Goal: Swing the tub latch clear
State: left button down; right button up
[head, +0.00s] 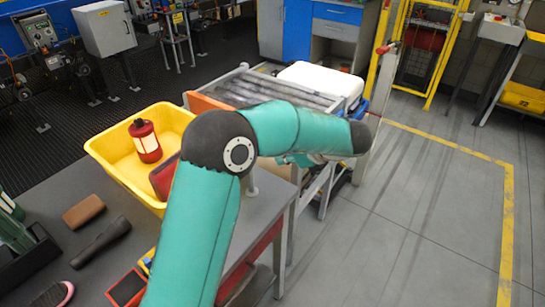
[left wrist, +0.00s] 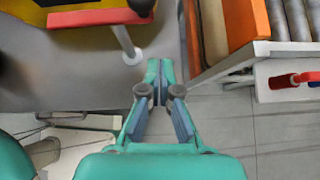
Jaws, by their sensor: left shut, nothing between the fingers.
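My left arm reaches across the head view, and its gripper (head: 300,159) shows only partly beneath the arm, beside the roller conveyor. In the left wrist view its fingers (left wrist: 160,78) are shut and empty over the grey floor, between the table and the conveyor. A white tub (head: 321,80) sits on the conveyor's far end. A pale upright bar (head: 376,125) with a red tip stands at that end. A red cylindrical part (left wrist: 284,81) shows at the conveyor's side in the left wrist view. I cannot tell which part is the latch. My right gripper is not in view.
The conveyor (head: 262,91) has an orange board (left wrist: 246,22) at its near end. A yellow bin (head: 110,158) holding a red-and-white bottle (head: 145,141) stands on the grey table (head: 155,238). Open floor (head: 425,190) lies to the right.

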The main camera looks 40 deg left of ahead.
pick_arm(q)
jog(key=v, duration=1)
jog(key=shift+w+b, duration=0.25)
jog(key=shift+b, duration=0.05)
jog(key=shift+a, duration=0.1)
jog(key=w+a+f+m+t+y, duration=0.25)
jog(key=w+f+m+t, duration=0.45)
jog(key=f+m, duration=0.65)
jog(key=d+f+m+t+h, duration=0.1)
jog(key=d+f+m+h, duration=0.25)
jog(key=f+m, duration=0.5)
jog(key=d+f+m+t+h, duration=0.1)
jog(key=d+f+m+h, duration=0.3)
jog(key=m, duration=0.7)
jog(key=s+d+f+m+g+h, duration=0.2)
jog(key=s+d+f+m+h, duration=0.1)
jog(key=s+d+f+m, duration=0.25)
jog(key=s+d+f+m+g+h, duration=0.1)
jog(key=s+d+f+m+h, duration=0.1)
jog(key=s+f+m, duration=0.5)
jog(key=s+d+f+m+g+h, duration=0.1)
jog(key=s+d+m+g, duration=0.1)
jog(key=s, duration=0.6)
jog(key=s+d+f+m+g+h, duration=0.1)
jog(key=s+d+m+g+h, duration=0.1)
jog(key=s, duration=0.6)
jog(key=d+m+g, duration=0.1)
jog(key=d+m, duration=0.1)
jog(key=m, duration=0.1)
jog(key=shift+s+h, duration=0.3)
